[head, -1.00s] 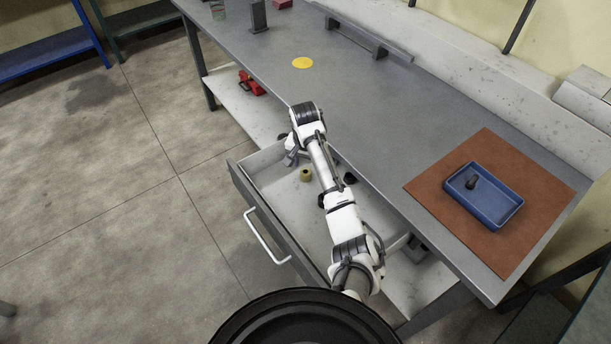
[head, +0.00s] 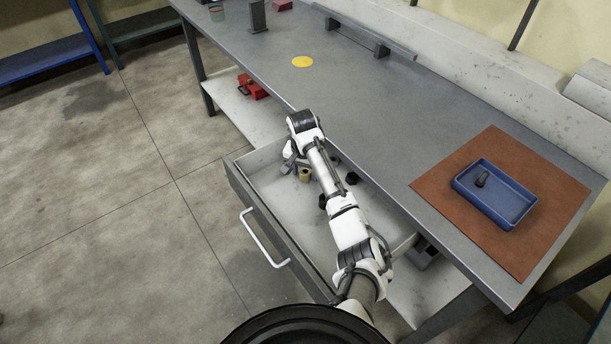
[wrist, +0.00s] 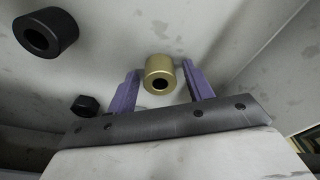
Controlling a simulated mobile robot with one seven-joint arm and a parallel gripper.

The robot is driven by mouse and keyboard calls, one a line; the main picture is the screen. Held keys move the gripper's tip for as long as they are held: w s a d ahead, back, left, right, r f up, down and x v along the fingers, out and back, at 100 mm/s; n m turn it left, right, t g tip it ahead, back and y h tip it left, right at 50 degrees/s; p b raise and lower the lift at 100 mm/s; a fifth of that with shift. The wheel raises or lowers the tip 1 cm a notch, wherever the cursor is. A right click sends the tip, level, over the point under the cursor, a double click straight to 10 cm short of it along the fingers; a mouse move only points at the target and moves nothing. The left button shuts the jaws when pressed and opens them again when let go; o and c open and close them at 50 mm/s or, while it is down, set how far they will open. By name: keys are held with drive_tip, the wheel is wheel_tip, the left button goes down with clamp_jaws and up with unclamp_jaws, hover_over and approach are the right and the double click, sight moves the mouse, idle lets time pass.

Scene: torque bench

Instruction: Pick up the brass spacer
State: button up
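The brass spacer (wrist: 159,72), a short gold cylinder with a hole, stands in the open drawer. In the wrist view it lies between the two purple fingers of my gripper (wrist: 160,85), which are apart. A gap shows on the right side; on the left the finger is close, and I cannot tell whether it touches. In the head view the brass spacer (head: 305,174) shows beside my wrist, and my gripper (head: 289,164) is partly hidden by the arm.
The drawer (head: 262,208) is pulled out under the grey bench. A black cylinder (wrist: 45,34) and a small black nut (wrist: 86,105) lie in it near my gripper. A blue tray (head: 511,214) holding a dark part stands on a brown mat (head: 437,193) at the right.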

drive_tip(key=c, duration=1)
drive_tip(key=shift+o, duration=0.2)
drive_tip(key=shift+r, duration=0.15)
